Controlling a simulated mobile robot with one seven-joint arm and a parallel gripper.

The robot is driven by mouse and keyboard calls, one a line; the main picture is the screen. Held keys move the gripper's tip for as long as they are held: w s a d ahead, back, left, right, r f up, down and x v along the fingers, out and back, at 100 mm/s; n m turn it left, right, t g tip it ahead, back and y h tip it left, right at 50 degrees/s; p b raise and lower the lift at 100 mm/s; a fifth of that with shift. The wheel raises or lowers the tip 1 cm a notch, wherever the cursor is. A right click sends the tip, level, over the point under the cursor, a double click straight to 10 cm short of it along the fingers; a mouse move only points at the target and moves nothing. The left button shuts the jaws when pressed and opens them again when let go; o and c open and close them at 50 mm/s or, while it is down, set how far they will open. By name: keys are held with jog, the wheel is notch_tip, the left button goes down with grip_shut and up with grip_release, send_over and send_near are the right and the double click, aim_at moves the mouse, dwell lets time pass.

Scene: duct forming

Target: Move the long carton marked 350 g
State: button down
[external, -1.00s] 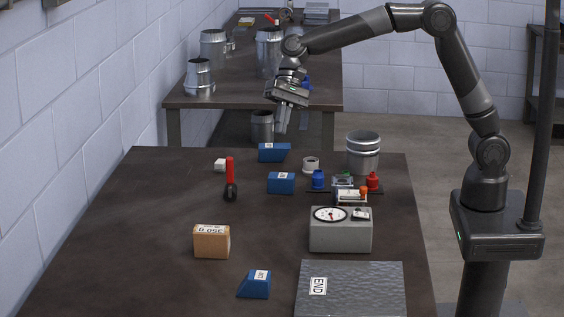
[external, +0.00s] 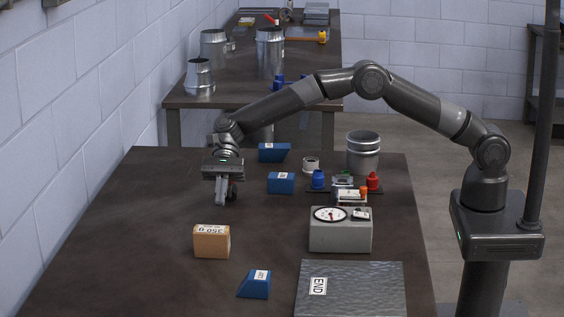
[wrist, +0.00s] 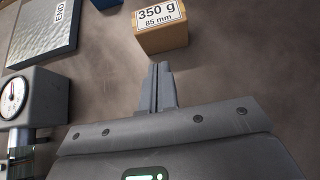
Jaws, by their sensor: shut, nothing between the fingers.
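The carton marked 350 g (external: 211,242) is a brown box with a white label on top. It stands on the near left of the dark table in the external view. In the wrist view the carton (wrist: 162,35) is at the top, and its label reads 350 g and 85 mm. My gripper (external: 221,203) is above the table, behind the carton and apart from it. In the wrist view my gripper's fingers (wrist: 162,70) are together with nothing between them, pointing toward the carton.
A grey scale with a dial (external: 340,235) stands right of the carton. A metal sheet marked END (external: 365,290) lies at the near right. A blue wedge (external: 255,285) is in front of the carton, and blue blocks (external: 281,183) are behind. The table's left side is clear.

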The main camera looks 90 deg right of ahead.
aim_at(215, 227)
jog(key=a, duration=1.1)
jog(key=shift+f, duration=0.8)
